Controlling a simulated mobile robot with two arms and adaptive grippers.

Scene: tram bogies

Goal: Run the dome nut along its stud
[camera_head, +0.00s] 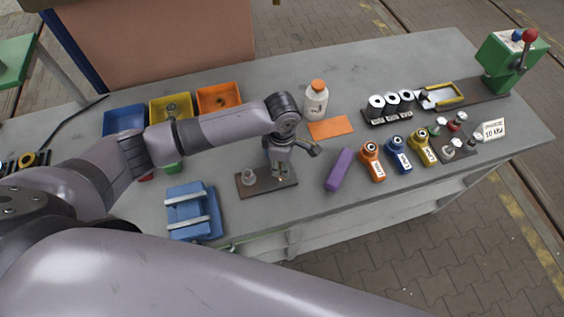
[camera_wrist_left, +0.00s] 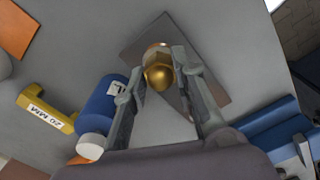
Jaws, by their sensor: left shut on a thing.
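My left gripper (camera_head: 279,176) points down over a small brown plate (camera_head: 262,190) on the bench. In the left wrist view the left gripper (camera_wrist_left: 164,72) has its fingers on both sides of a gold dome nut (camera_wrist_left: 158,76), shut on it. The nut sits above the plate (camera_wrist_left: 205,75), its rounded top towards the camera. The stud under it is largely hidden, so how far the nut is on it cannot be told. A pale round fitting (camera_head: 249,176) stands on the plate left of the gripper. My right gripper is out of view.
A blue vice (camera_head: 193,210) lies left of the plate. A purple cylinder (camera_head: 340,169) and an orange-collared tool (camera_head: 372,162) lie to the right. A white bottle (camera_head: 316,100) and orange mat (camera_head: 330,128) are behind. Coloured bins (camera_head: 171,107) stand at the back left.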

